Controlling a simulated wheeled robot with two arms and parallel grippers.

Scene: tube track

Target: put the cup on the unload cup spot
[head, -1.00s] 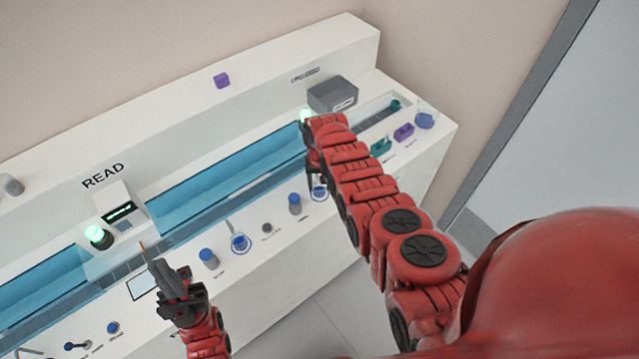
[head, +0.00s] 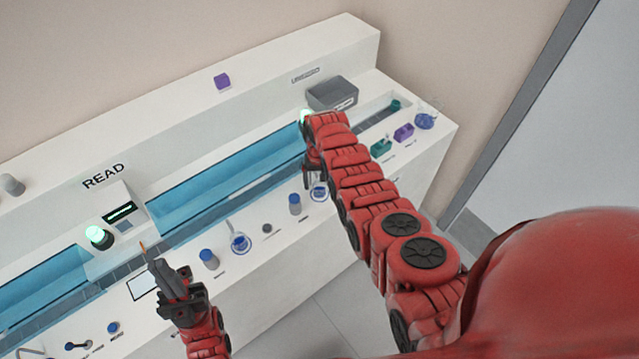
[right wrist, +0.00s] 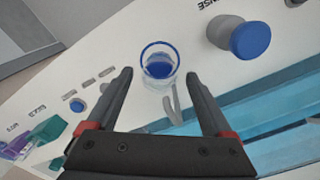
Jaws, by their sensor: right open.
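A clear cup with blue liquid (right wrist: 159,65) stands on the white bench in the right wrist view. Contact is not visible. My left gripper (head: 150,258) is above the front of the bench at the left, with a thin orange tip at its end; its jaw gap is unclear. I cannot tell which mark is the unload cup spot.
A blue-topped knob (right wrist: 250,39) stands near the cup. A blue channel (head: 215,195) runs along the bench. A grey box (head: 333,94), a green block (head: 381,147), a purple block (head: 404,132) and a blue round vessel (head: 425,121) are toward the right end.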

